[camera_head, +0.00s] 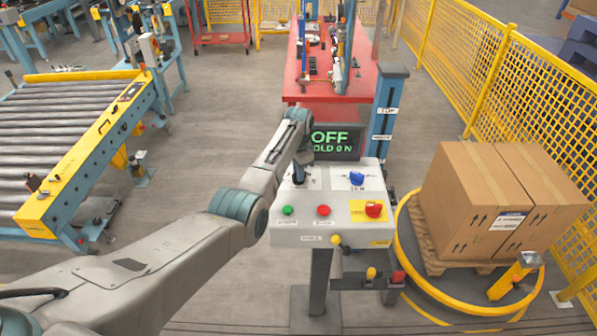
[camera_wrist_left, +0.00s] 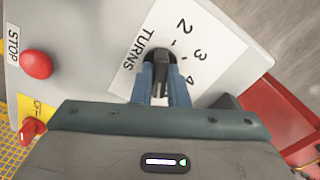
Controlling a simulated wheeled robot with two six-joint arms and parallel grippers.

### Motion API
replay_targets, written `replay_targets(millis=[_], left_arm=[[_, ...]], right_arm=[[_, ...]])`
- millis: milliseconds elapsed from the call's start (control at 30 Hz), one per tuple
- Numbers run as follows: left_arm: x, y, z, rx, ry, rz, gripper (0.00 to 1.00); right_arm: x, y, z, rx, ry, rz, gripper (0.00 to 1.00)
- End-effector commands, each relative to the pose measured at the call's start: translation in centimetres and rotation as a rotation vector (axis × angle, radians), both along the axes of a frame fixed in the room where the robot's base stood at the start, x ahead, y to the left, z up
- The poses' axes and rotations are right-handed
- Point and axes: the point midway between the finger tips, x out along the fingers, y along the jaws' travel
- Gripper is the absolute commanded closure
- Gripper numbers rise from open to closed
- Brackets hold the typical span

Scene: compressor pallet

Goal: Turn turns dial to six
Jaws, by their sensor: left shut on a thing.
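The turns dial (camera_wrist_left: 160,72) is a dark knob on a white plate marked TURNS in the left wrist view. The numbers 2, 3 and 4 show around it; the rest of the scale and the knob's pointing direction are hidden by my gripper. My left gripper (camera_wrist_left: 163,84) is shut on the knob, one blue finger on each side. In the head view my left gripper (camera_head: 299,172) reaches down onto the upper left of the grey control panel (camera_head: 345,228). My right gripper is in neither view.
The panel also has a green button (camera_head: 288,210), a red button (camera_head: 323,210), a blue knob (camera_head: 357,178) and a red knob on yellow (camera_head: 374,209). A display (camera_head: 335,142) behind reads OFF. Boxes (camera_head: 495,200) stand right, a roller conveyor (camera_head: 65,130) left.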

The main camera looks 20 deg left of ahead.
Motion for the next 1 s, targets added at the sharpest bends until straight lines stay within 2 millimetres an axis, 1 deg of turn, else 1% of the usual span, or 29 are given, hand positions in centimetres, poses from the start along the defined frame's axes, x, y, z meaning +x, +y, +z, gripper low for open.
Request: replay_targets(millis=[33,200,500,700,1000], left_arm=[[0.24,0.01,0.36,0.0,-0.008,-0.042,1.0],[0.25,0.0,0.37,-0.001,-0.008,-0.19,1.0],[0.26,0.0,0.4,0.0,-0.009,-0.387,1.0],[0.28,-0.02,0.42,0.0,-0.01,-0.459,1.0],[0.28,-0.02,0.44,0.0,-0.01,-0.493,1.0]], right_arm=[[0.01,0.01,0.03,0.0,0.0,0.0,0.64],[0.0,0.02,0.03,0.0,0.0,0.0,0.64],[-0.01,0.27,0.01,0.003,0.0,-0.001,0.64],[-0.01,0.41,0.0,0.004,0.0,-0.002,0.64],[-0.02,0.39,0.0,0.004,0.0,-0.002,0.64]])
